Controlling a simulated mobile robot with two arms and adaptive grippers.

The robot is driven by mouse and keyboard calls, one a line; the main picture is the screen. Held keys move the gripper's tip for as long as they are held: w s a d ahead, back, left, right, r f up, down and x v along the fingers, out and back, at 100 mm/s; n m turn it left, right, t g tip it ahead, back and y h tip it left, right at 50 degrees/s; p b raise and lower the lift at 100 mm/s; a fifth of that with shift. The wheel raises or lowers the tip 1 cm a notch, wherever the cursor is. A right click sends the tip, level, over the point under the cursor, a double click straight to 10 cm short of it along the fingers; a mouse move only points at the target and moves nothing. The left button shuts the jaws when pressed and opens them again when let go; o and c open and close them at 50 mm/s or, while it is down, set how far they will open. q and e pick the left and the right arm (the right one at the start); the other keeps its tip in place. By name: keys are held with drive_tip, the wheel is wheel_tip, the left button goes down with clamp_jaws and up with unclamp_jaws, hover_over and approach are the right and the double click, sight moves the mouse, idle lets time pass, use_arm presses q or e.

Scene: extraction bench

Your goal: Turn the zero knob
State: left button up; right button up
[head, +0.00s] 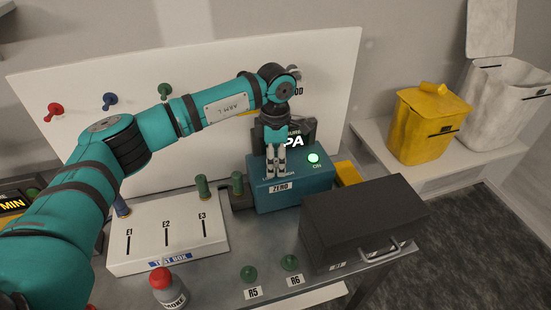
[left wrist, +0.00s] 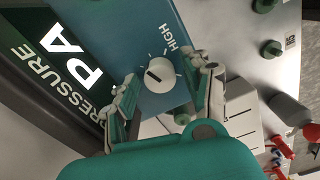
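The blue instrument box (head: 295,192) stands on the bench, with a ZERO label on its front and a lit green ON lamp (head: 313,158). Its dark display reads PRESSURE PA in the left wrist view (left wrist: 70,62). A cream round knob (left wrist: 160,75) with a dark pointer line sits on the blue face, beside the word HIGH. My left gripper (head: 276,160) reaches down to this face and hides the knob in the head view. In the left wrist view the left gripper's fingers (left wrist: 162,88) stand apart on either side of the knob, with visible gaps. My right gripper is not in view.
A white test box (head: 165,235) with slots E1 to E3 stands left of the blue box. A black case (head: 360,222) with a handle stands close on its right. A red-capped bottle (head: 168,288) and green knobs R5 (head: 248,273) and R6 (head: 290,262) are in front.

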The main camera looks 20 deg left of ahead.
sight(276, 162)
use_arm(q)
clamp_jaws()
drive_tip(key=shift+f+n+b, duration=0.25)
drive_tip(key=shift+n+b, duration=0.45)
drive_tip(key=shift+b, duration=0.4)
drive_tip(key=shift+r, duration=0.1)
drive_tip(key=shift+r+n, duration=0.15)
drive_tip(key=shift+n, duration=0.15)
drive_tip(key=shift+o, duration=1.2)
unclamp_jaws()
wheel_tip(276, 162, up, 12)
